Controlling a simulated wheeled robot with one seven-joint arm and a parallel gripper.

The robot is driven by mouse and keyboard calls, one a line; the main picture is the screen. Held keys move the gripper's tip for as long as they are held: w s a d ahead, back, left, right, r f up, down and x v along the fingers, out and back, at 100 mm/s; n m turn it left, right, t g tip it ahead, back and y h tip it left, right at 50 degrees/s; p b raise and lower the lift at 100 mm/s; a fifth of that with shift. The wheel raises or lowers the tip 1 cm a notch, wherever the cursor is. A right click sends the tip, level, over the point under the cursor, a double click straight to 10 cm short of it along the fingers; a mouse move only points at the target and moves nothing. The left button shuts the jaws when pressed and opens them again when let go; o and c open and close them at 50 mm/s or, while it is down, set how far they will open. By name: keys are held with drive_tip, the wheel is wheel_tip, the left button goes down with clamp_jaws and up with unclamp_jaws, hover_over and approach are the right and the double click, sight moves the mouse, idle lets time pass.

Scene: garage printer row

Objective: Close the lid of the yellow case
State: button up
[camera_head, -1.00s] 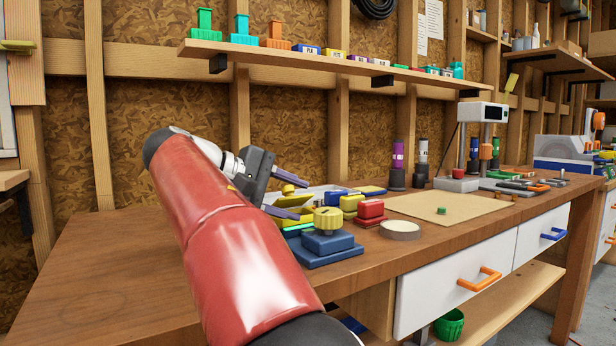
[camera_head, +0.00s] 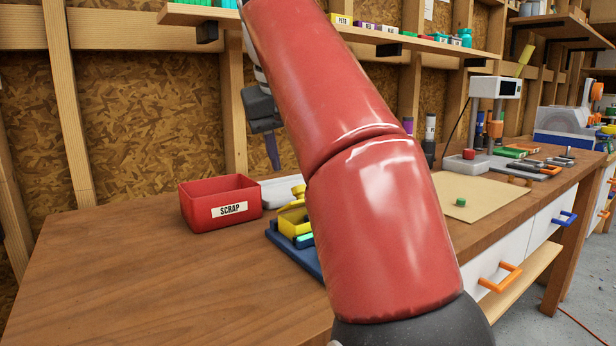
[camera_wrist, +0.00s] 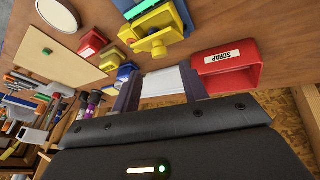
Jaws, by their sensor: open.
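A yellow case (camera_head: 294,220) stands on the bench, partly hidden behind my red arm in the head view. In the wrist view the yellow case (camera_wrist: 155,25) is near the top, with green and blue parts beside it and yellow knobs near its end. I cannot tell clearly how far its lid stands open. My gripper (camera_head: 273,160) is raised above the back of the bench, left of the case, with one finger visible. In the wrist view my gripper (camera_wrist: 160,72) has its two purple fingers apart, empty, and nothing touches the case.
A red SCRAP bin (camera_head: 222,203) stands left of the case. A white tray (camera_head: 278,190) lies behind the case and shows between my fingers in the wrist view. A tan mat (camera_head: 478,198) lies to the right. The left part of the bench is bare.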

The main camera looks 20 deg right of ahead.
sight(303, 199)
drive_tip(key=shift+x, duration=3.3)
clamp_jaws()
drive_tip(key=shift+s+f+b, duration=0.1)
drive_tip(key=shift+b, duration=0.2)
drive_tip(key=t+b, duration=0.1)
drive_tip(key=b, duration=0.1)
drive_tip(key=s+f+t+b, duration=0.1)
drive_tip(key=b, duration=0.1)
drive_tip(key=t+b, duration=0.1)
drive_tip(key=b, duration=0.1)
drive_tip(key=shift+s+d+f+y, duration=0.2)
drive_tip(key=shift+d+f+y, duration=0.05)
drive_tip(key=shift+y, duration=0.05)
drive_tip(key=t+b, duration=0.1)
drive_tip(key=b, duration=0.2)
drive_tip(key=s+m+t+b, duration=0.1)
drive_tip(key=t+b, duration=0.1)
drive_tip(key=b, duration=0.1)
drive_tip(key=shift+s+d+f+y+b, duration=0.1)
drive_tip(key=shift+d+f+y+b, duration=0.1)
drive_tip(key=shift+f+y+b, duration=0.15)
drive_tip(key=shift+r, duration=0.1)
unclamp_jaws()
